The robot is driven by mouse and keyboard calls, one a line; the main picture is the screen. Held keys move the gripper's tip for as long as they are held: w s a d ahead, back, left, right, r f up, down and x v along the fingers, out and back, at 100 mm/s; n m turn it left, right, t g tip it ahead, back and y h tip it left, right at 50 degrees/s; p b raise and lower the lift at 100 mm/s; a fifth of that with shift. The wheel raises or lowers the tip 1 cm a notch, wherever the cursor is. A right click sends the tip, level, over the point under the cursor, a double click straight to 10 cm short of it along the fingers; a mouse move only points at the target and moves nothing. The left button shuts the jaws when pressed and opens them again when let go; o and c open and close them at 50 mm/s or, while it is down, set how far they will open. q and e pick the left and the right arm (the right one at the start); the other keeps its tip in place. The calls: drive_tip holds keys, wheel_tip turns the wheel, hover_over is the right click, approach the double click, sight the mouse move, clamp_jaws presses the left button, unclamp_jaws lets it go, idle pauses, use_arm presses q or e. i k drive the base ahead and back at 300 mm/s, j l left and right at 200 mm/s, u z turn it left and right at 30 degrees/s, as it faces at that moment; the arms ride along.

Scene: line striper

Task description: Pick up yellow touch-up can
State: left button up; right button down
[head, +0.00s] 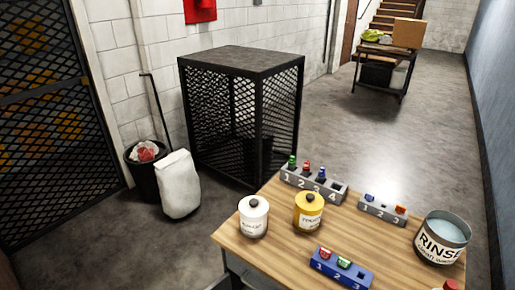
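The yellow touch-up can (308,212) stands upright on the wooden table (285,247), near its middle. It has a pale label and a dark knob on its lid. A similar white can (253,217) stands upright to its left, a short gap away. Neither of my grippers shows in the head view.
Grey numbered racks (313,183) and (382,209) hold small coloured pieces behind and right of the yellow can. A blue numbered rack (342,267) lies in front. A RINSE bucket (442,238) stands at right. A black mesh cage (240,110) stands beyond the table.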

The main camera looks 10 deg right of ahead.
sight(305, 221)
drive_tip(key=i+j+z, duration=0.1)
drive_tip(key=z, duration=0.25)
drive_tip(key=i+j+z, duration=0.1)
drive_tip(key=z, duration=0.25)
drive_tip(key=j+z, duration=0.15)
drive_tip(key=z, duration=0.2)
drive_tip(key=i+j, duration=0.05)
